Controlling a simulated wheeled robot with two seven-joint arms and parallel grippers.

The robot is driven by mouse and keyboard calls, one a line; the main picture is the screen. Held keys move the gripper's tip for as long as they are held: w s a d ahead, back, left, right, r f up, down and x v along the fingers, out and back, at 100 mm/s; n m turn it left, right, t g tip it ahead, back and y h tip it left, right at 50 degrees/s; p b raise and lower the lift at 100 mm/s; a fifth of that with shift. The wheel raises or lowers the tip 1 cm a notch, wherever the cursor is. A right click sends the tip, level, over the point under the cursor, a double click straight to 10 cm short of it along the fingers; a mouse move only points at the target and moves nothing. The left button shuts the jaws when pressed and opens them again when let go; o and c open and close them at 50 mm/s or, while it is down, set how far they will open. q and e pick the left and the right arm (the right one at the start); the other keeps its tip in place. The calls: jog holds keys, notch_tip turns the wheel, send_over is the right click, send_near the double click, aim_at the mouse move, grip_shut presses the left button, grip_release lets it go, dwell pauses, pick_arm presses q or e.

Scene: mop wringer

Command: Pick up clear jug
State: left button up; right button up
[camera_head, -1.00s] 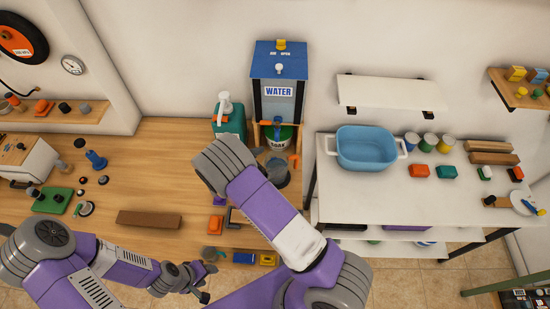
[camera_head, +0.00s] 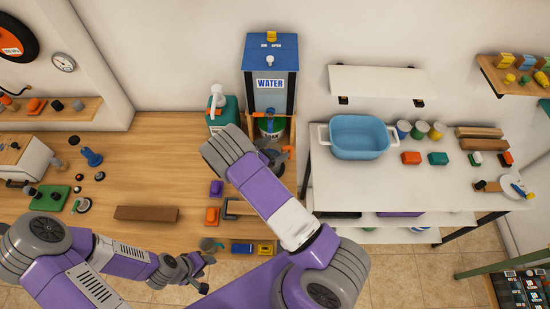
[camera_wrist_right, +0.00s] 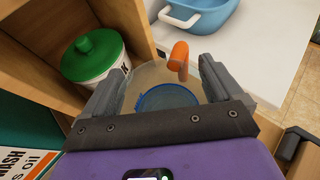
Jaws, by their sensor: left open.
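The clear jug shows in the right wrist view as a see-through body with a blue ring (camera_wrist_right: 168,98) and an orange handle (camera_wrist_right: 179,60). In the head view a little of it (camera_head: 276,158) shows beside my right forearm, below the water dispenser. My right gripper (camera_wrist_right: 160,92) has its two grey fingers wide apart, one on each side of the jug. Whether they touch it is hard to tell.
A blue-topped water dispenser (camera_head: 270,90) stands behind the jug. A green-lidded tub (camera_wrist_right: 93,57) sits in the wooden stand beside it. A teal bottle (camera_head: 220,112) stands to the left. A blue basin (camera_head: 360,138) is on the white table at right.

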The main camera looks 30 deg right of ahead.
jog(key=c, duration=1)
jog(key=shift+r, duration=0.25)
